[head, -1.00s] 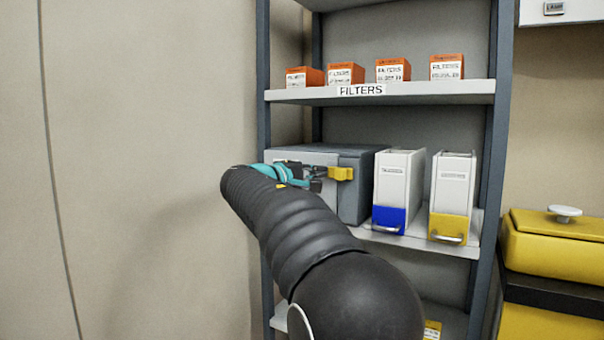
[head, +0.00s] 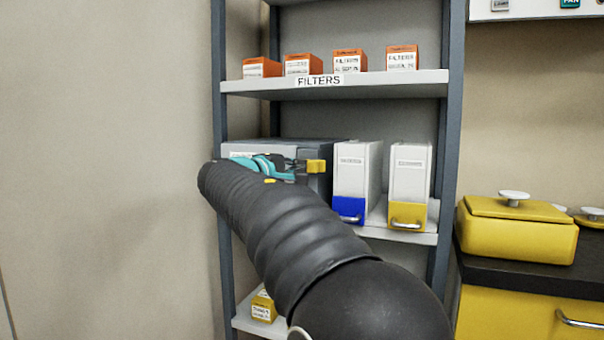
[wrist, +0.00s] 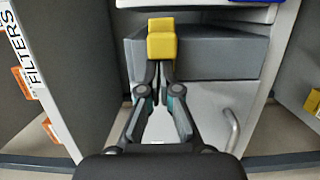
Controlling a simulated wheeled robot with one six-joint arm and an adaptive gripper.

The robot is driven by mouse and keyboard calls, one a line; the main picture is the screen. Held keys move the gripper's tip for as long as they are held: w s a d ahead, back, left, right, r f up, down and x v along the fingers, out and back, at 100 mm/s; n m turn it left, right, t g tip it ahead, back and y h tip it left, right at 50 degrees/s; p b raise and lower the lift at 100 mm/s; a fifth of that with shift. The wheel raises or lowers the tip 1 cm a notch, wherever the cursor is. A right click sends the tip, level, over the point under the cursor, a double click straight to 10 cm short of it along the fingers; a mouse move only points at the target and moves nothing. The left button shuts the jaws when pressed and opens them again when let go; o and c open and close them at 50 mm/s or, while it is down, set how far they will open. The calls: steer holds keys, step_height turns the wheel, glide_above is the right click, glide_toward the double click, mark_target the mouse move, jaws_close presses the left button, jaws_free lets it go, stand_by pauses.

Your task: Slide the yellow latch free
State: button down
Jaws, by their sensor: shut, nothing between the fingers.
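The yellow latch (head: 316,166) is a small block on the front of a grey box (head: 290,146) on the middle shelf. In the wrist view the latch (wrist: 162,40) is at the upper middle, against the grey box (wrist: 220,60). My gripper (wrist: 160,70) is shut and empty, its dark fingertips together just below the latch in the picture. They are at or very near the latch; I cannot tell whether they touch. In the head view my gripper (head: 296,166) shows just left of the latch, and my arm hides the lower part of the box.
A white binder with a blue base (head: 352,185) and one with a yellow base (head: 409,185) stand close right of the box. Orange filter boxes (head: 350,61) line the shelf above. A yellow lidded container (head: 517,235) is on the dark counter at right. Bare wall is at left.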

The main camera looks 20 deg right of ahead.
steer(key=shift+s, duration=0.1)
stand_by(0.3)
steer(key=s+a, duration=0.1)
steer(key=a, duration=1)
steer(key=shift+s+a, duration=0.3)
steer(key=shift+s, duration=0.05)
